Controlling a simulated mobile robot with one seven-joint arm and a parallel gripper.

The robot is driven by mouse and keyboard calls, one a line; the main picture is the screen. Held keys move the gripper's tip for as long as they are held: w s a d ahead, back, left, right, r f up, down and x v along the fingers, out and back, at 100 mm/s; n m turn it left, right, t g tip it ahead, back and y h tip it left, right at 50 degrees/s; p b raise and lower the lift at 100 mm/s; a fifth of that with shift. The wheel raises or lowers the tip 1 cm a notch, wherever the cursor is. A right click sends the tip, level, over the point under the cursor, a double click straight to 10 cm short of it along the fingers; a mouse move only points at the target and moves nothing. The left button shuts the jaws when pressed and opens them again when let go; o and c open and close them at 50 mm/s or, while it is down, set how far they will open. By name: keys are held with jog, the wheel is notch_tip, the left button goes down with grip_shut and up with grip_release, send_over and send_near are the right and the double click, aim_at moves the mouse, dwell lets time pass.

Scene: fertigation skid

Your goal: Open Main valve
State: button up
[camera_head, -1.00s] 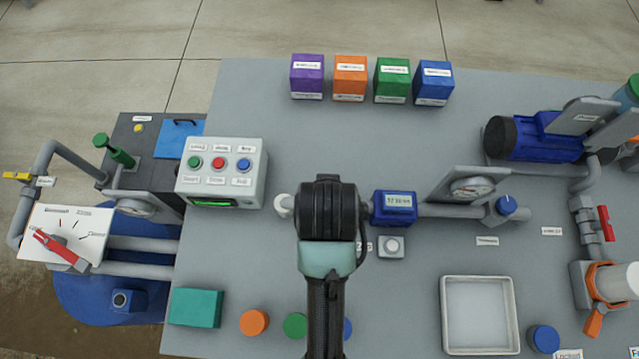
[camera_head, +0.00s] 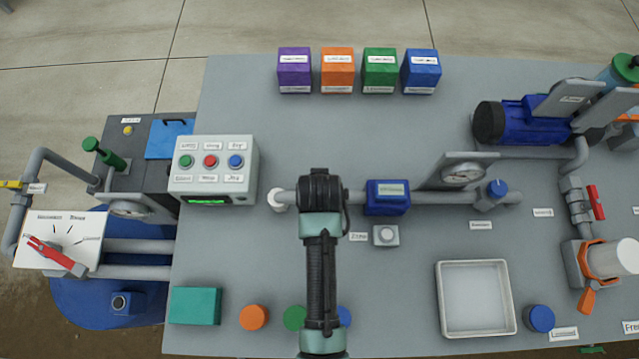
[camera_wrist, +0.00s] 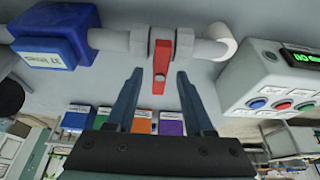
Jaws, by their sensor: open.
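A red lever handle (camera_wrist: 163,58) sits on a grey valve body (camera_wrist: 183,46) in the pipe, seen in the wrist view. The lever stands across the pipe and points down in that picture. My gripper (camera_wrist: 159,73) is open, with its two fingertips on either side of the lever in the picture. I see no contact, and cannot tell the depth gap. In the head view my arm hides this valve and my gripper. No readable label names it as the Main valve.
A blue meter (camera_head: 388,198) sits on the pipe to the right of my arm, a button box (camera_head: 214,172) to its left. Another red-handled valve (camera_head: 596,203) is at the far right. A white tray (camera_head: 440,300) stands lower right.

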grip_shut()
jog(key=shift+n, duration=0.3)
dwell(0.3)
jog(key=n, duration=0.1)
jog(key=n+y+p, duration=0.1)
jog(key=shift+d+r+n, duration=0.1)
jog(key=shift+d+n, duration=0.1)
jog(key=shift+n, duration=0.2)
jog(key=n+y, duration=0.1)
jog(key=n, duration=0.1)
jog(key=n+g+y, duration=0.1)
jog(key=n, duration=0.2)
jog(key=shift+w+d, duration=0.15)
jog(key=shift+w, duration=0.05)
jog(key=n+g, duration=0.1)
jog(key=n, duration=0.2)
jog(key=n+g+y+b, duration=0.1)
jog(key=n, duration=0.1)
jog(key=shift+w+d+n+b, duration=0.1)
jog(key=shift+w+n+b, duration=0.1)
jog(key=shift+n+b, duration=0.15)
jog(key=shift+w+n+g+b, duration=0.1)
jog(key=shift+n+g+b, duration=0.65)
jog(key=shift+n, duration=1.2)
grip_release()
